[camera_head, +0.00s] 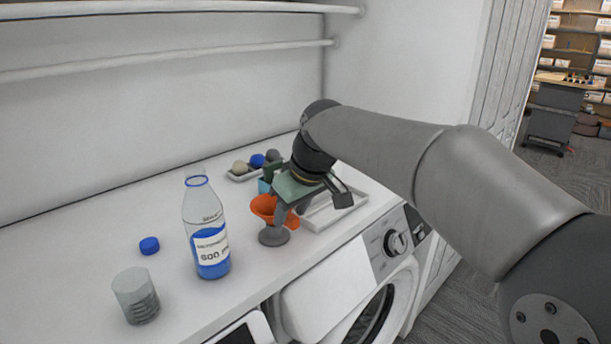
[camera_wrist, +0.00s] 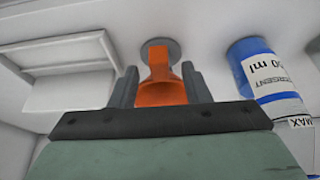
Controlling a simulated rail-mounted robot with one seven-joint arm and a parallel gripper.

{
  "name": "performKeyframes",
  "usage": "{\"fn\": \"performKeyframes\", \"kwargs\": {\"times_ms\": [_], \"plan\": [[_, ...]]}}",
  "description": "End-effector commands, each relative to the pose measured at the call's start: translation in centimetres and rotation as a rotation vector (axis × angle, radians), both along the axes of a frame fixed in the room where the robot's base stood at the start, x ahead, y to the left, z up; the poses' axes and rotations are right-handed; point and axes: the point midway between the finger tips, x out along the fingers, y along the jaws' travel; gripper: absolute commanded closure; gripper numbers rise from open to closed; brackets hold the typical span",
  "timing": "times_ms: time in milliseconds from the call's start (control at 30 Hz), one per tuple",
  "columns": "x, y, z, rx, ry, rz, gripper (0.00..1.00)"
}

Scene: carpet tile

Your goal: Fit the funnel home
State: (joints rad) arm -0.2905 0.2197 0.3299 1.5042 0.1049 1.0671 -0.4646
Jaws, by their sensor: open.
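The orange funnel (camera_head: 264,207) is at my gripper (camera_head: 290,210), above the white counter. In the wrist view the funnel (camera_wrist: 161,88) lies between the two spread fingers of my gripper (camera_wrist: 160,76); the gripper is open. A grey round base (camera_head: 272,236) is just below the funnel and also shows in the wrist view (camera_wrist: 174,46) beyond it. Whether the funnel rests on it is hard to tell. The clear bottle (camera_head: 207,228), labelled 600 ml with blue contents, stands upright and uncapped to the left. It also shows in the wrist view (camera_wrist: 262,75).
A blue cap (camera_head: 149,245) and a grey ribbed cup (camera_head: 135,295) are left of the bottle. A tray (camera_head: 243,176) with several balls is behind. A white tray (camera_head: 340,212) sits right of my gripper. The washer (camera_head: 340,290) is below the counter's front edge.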

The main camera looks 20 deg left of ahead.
Motion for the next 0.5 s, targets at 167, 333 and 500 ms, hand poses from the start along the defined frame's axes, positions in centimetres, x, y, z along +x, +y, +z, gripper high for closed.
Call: {"fn": "performKeyframes", "kwargs": {"times_ms": [167, 333, 500], "plan": [[-0.8, -1.6, 4.4, 0.002, -0.004, -0.001, 0.57], [-1.6, -2.8, 7.8, 0.002, -0.003, -0.001, 0.57], [-2.1, -3.6, 9.9, 0.000, -0.001, 0.000, 0.57]]}}
